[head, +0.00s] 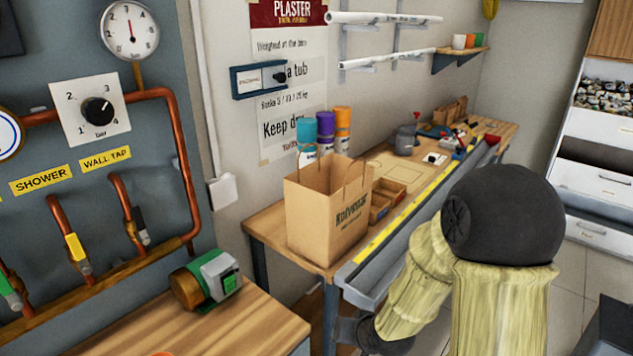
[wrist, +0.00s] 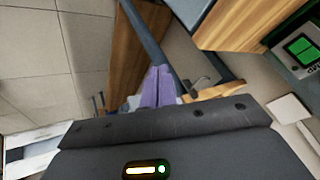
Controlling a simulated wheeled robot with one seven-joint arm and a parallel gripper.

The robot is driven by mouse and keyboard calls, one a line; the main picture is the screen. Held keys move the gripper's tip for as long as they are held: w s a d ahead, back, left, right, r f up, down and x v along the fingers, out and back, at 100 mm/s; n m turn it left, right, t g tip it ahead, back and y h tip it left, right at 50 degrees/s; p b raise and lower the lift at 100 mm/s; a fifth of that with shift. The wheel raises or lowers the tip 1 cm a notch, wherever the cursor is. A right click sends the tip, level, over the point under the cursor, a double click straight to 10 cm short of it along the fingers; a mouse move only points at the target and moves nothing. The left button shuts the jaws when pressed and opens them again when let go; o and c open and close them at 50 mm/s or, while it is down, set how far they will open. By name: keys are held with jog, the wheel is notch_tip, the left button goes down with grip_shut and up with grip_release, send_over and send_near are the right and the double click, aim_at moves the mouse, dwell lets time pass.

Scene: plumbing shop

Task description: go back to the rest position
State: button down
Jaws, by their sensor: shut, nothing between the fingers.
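My gripper (wrist: 158,86) shows in the wrist view as two pale purple fingers pressed together beyond the dark gripper body. It is shut and holds nothing. In the head view, my arm comes down at the lower right, in front of the long workbench (head: 262,222). The fingers are not visible there, so their place relative to the bench is hard to tell. In the wrist view, wooden surfaces and table legs lie beyond the fingers.
A paper bag (head: 325,215) stands on the workbench's near end, beside small wooden trays (head: 385,200). A grey gutter (head: 372,283) runs along its front edge. A green pump (head: 207,279) sits on the nearer wooden counter (head: 215,325). Tiled floor (head: 575,290) shows at right.

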jog(key=s+d+r+n+g+h, duration=0.1)
jog(key=s+d+r+g+h, duration=0.25)
jog(key=s+d+r, duration=0.4)
jog(key=p+v, duration=1.4)
jog(key=shift+w+d+g+p, duration=0.35)
jog(key=shift+w+d, duration=0.05)
jog(key=shift+d, duration=0.2)
jog(key=shift+r, duration=0.1)
jog(key=shift+w, duration=0.1)
